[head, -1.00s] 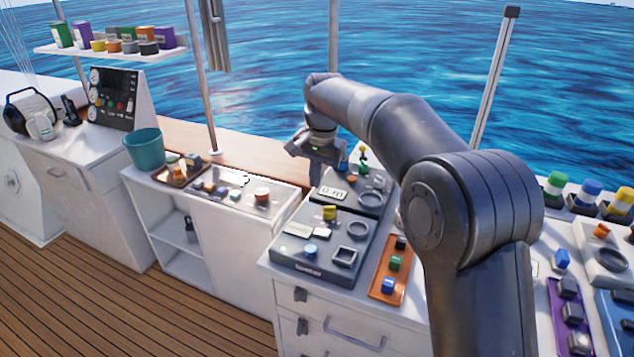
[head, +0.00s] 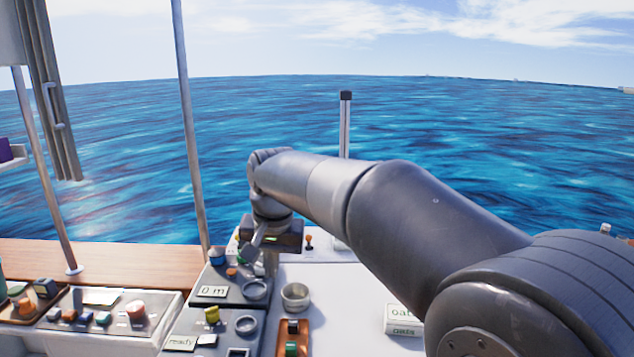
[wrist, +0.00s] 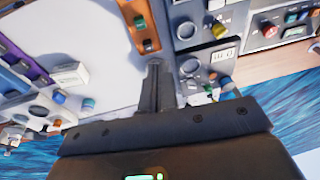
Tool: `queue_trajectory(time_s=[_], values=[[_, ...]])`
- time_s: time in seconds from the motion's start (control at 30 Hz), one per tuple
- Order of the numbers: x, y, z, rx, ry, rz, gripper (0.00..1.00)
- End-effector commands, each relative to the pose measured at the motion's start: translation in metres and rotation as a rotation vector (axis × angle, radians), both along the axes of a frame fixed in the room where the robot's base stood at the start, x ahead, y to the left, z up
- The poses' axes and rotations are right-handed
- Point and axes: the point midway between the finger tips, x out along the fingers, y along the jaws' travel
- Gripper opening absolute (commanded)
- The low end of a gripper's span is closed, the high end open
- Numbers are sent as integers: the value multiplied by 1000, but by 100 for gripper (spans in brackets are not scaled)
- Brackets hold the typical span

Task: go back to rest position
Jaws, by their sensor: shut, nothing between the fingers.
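My gripper (head: 268,262) hangs at the end of my arm, above the back part of the white worktop in the head view. Its fingers are together and hold nothing. They also show in the wrist view (wrist: 155,92), pointing over the pale worktop. The fingertips are apart from the grey panels beside them, as far as I can tell. My forearm covers much of the worktop's right side in the head view.
A grey panel with a "0 m" label (head: 213,291) and a panel marked "ready" (head: 181,343) lie left of the gripper. A post (head: 345,130) rises behind.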

Motion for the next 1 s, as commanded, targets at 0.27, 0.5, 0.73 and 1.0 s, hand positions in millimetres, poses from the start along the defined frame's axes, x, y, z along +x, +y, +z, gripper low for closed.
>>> queue_trajectory(time_s=[0.27, 0.5, 0.73, 1.0], values=[[-59, -99, 11, -16, -102, -15, 0], [-119, -166, -1, -39, -184, -26, 0], [-179, -213, -30, -70, -254, -36, 0], [-220, -237, -59, -95, -304, -39, 0]])
